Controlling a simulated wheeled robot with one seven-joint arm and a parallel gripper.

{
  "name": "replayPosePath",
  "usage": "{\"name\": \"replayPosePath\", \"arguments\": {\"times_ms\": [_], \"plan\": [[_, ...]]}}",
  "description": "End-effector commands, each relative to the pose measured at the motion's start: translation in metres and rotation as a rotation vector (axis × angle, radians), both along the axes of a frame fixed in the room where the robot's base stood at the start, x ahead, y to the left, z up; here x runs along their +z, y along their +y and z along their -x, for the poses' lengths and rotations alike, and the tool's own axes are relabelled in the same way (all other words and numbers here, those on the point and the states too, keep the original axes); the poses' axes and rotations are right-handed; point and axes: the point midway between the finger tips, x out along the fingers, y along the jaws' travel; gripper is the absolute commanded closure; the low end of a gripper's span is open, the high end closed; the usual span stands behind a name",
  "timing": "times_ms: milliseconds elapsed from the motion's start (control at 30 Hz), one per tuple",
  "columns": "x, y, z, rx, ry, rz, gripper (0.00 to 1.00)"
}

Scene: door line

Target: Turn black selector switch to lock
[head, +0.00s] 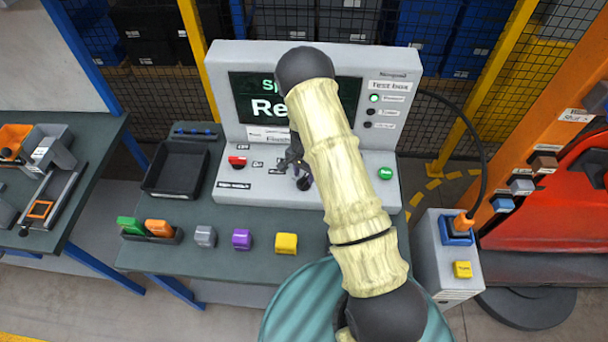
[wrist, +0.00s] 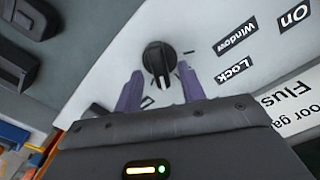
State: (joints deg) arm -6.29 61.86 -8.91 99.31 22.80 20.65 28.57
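The black selector switch (wrist: 158,58) is on the pale panel in the wrist view, with printed labels "Window" (wrist: 236,38) and "Lock" (wrist: 233,70) to its right. I cannot tell surely which label its handle points to. My gripper (wrist: 161,72) is open, its two purple fingers apart, one on each side of the switch's lower part. I cannot tell whether either finger touches it. In the head view my gripper (head: 294,160) is over the test box's sloped panel (head: 345,188), largely hidden by my arm.
On the panel are a red switch (head: 238,161) at left and a green button (head: 385,173) at right. A screen (head: 252,98) stands behind, partly covered by my arm. A black tray (head: 176,168) and grey, purple and yellow blocks (head: 286,243) are on the bench.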

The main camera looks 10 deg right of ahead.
Motion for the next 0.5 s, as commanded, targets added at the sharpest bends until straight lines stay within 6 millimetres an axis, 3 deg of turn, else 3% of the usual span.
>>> {"name": "replayPosePath", "arguments": {"times_ms": [200,500], "plan": [[-0.018,0.000,0.000,0.000,0.000,0.000,0.60],[-0.022,0.000,0.000,0.000,-0.001,-0.001,0.60]]}}
